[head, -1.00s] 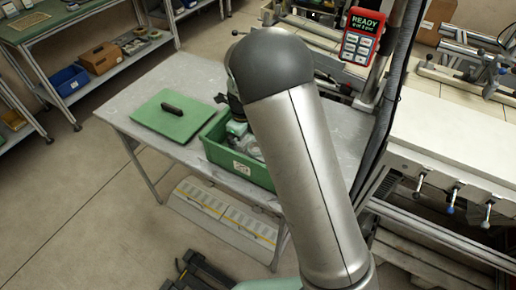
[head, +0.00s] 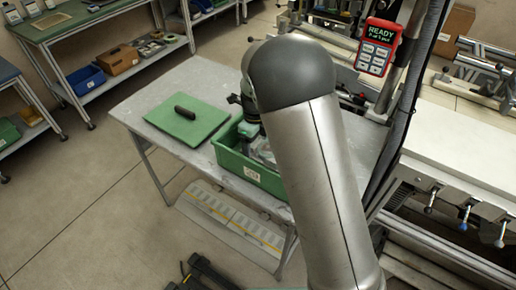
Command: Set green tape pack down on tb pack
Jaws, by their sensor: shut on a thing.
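My gripper (head: 248,118) is mostly hidden behind my own arm. Only a dark part of its end shows at the left edge of the arm, over the left end of a green bin (head: 228,162). A pale green piece (head: 247,130) shows just under it, and I take it for the green tape pack in the shut jaws; its outline is not clear. The bin stands on a grey table and has a white label on its front. Clear or greyish packs (head: 262,152) lie inside it. I cannot make out which one is the tb pack.
A green lid (head: 187,118) with a black handle lies on the grey table (head: 150,92) left of the bin. A red handheld screen (head: 378,47) hangs at upper right by a post. A white bench (head: 460,150) stands at right. Shelves with boxes are at upper left.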

